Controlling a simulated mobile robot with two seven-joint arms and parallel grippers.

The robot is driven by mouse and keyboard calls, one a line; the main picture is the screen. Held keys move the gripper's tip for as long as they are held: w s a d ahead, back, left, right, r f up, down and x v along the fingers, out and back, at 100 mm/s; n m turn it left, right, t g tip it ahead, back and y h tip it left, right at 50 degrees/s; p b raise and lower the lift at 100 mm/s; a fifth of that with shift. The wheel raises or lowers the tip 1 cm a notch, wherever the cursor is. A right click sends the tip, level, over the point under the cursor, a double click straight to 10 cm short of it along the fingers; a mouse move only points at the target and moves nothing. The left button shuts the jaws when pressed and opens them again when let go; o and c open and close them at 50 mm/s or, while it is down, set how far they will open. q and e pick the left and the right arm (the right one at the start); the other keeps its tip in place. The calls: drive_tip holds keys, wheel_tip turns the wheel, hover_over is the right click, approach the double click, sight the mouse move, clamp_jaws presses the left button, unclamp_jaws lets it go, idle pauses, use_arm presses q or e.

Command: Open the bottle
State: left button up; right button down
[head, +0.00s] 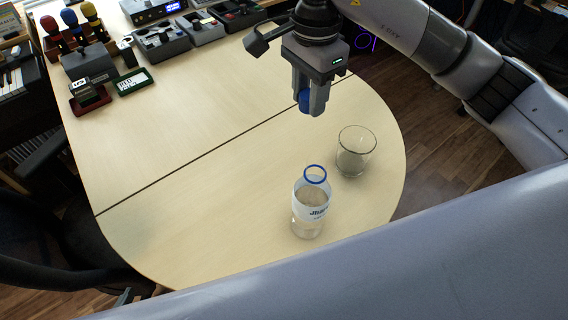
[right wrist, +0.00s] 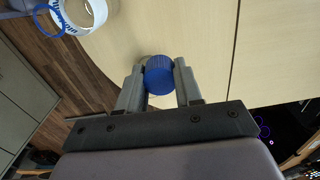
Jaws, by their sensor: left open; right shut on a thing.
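The clear bottle (head: 311,208) with a white label stands upright on the table near its rounded front end. A blue ring (head: 315,174) shows at its top, and no cap sits on it. My right gripper (head: 311,103) is shut on the blue cap (right wrist: 159,75), which it holds above the table, behind the bottle and apart from it. The bottle (right wrist: 85,14) also shows at the upper left of the right wrist view, cut by the edge. A small dark part of my left gripper (head: 125,297) shows at the table's lower left edge, open; the rest is hidden.
An empty glass (head: 355,152) stands just behind and right of the bottle. Several small devices and stands crowd the far left of the table (head: 200,130). The table's left and middle are clear. A dark chair is at the lower left.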

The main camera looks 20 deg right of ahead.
sight(303, 172)
wheel_tip(303, 172, down, 18)
drive_tip(key=shift+s+f, duration=0.1)
drive_tip(key=shift+f, duration=0.6)
drive_tip(key=shift+f, duration=0.15)
drive_tip(key=c, duration=0.8)
unclamp_jaws()
drive_tip(key=shift+o, duration=0.2)
